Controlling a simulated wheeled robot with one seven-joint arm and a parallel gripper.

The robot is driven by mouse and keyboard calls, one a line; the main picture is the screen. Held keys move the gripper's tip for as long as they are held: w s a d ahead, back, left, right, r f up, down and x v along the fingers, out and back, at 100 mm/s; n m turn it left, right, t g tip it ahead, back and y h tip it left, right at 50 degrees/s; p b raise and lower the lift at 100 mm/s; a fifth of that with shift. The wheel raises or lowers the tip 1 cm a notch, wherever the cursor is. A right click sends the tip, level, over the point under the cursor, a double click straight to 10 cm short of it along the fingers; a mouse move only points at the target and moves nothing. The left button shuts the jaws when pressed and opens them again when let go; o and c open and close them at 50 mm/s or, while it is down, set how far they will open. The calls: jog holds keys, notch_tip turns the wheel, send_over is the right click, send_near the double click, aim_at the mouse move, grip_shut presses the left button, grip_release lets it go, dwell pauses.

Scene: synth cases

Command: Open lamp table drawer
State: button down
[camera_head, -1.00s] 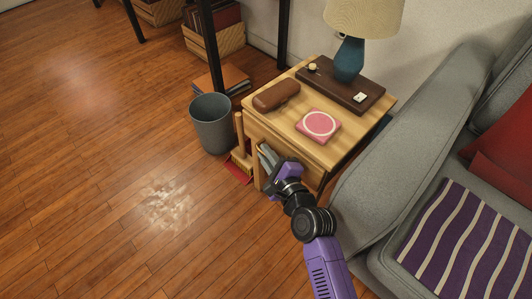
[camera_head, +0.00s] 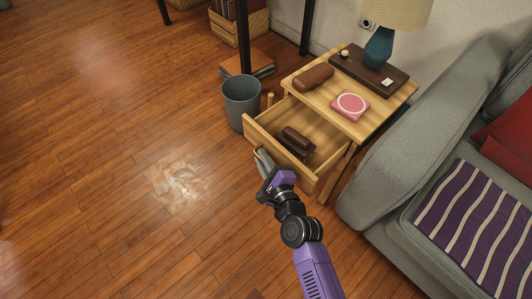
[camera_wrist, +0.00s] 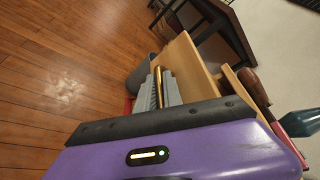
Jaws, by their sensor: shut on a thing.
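The lamp table (camera_head: 328,95) is light wood and stands against the wall, left of the sofa. Its drawer (camera_head: 257,139) is pulled well out toward me, and its inside shows. A dark brown object (camera_head: 297,140) lies in the drawer. My gripper (camera_head: 264,163) is at the outer face of the drawer front, with its fingers shut on the drawer's handle, which the fingers mostly hide.
A grey bin (camera_head: 240,103) stands left of the drawer. The grey sofa (camera_head: 400,150) is close on the right. Floor in front is clear.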

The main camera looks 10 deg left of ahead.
jog(key=shift+s+f, duration=0.15)
jog(key=c, duration=1.8)
grip_release()
jog(key=shift+o, duration=0.2)
jog(key=p+v, duration=0.1)
jog(key=v, duration=0.6)
jog(key=shift+s+d, duration=0.25)
jog(key=shift+s, duration=0.05)
